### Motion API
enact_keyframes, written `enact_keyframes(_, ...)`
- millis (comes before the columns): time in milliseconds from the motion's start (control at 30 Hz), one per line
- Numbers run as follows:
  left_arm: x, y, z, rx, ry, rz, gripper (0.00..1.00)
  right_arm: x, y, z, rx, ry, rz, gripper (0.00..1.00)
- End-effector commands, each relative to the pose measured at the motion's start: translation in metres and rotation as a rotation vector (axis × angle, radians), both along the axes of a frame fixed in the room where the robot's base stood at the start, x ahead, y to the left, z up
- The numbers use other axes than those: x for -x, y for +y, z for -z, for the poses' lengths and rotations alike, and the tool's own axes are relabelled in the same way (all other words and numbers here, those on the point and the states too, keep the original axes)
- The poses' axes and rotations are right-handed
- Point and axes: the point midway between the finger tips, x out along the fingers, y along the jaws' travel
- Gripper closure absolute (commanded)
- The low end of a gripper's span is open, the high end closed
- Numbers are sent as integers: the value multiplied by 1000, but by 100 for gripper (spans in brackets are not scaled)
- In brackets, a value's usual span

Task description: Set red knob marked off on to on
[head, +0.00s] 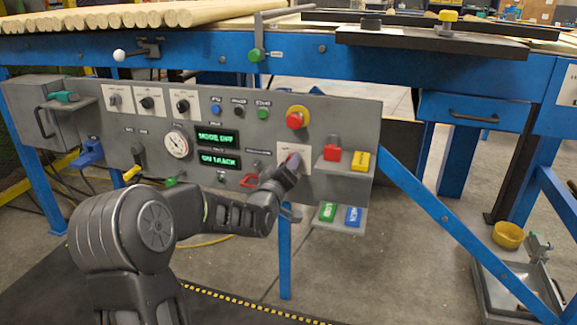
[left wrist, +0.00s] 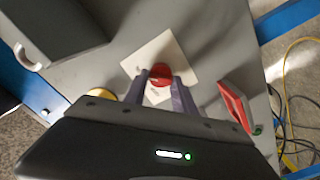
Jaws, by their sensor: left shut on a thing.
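The red knob (left wrist: 161,74) sits on a white square plate (left wrist: 152,52) on the grey panel, in the left wrist view. My left gripper (left wrist: 159,82) is shut on the knob, one finger on each side of it. In the head view the same plate (head: 303,153) shows at the right part of the panel, and my left gripper (head: 292,162) covers the knob there. The off and on marks are too small or hidden to read. My right gripper is not in view.
The grey panel (head: 350,110) carries a red mushroom button (head: 297,117), a gauge (head: 177,145), green displays (head: 217,138) and several small knobs. A shelf with red (head: 332,154) and yellow (head: 359,160) blocks juts out close to the right of my gripper. A red handle (left wrist: 233,103) shows nearby.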

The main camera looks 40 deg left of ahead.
Motion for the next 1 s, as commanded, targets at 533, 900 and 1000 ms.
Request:
enact_keyframes(533,0,0,1,0,1,0,46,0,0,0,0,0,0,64)
enact_keyframes(900,27,-9,-2,1,2,-1,46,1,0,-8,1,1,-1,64)
enact_keyframes(1000,43,-15,-2,0,2,1,46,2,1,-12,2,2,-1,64)
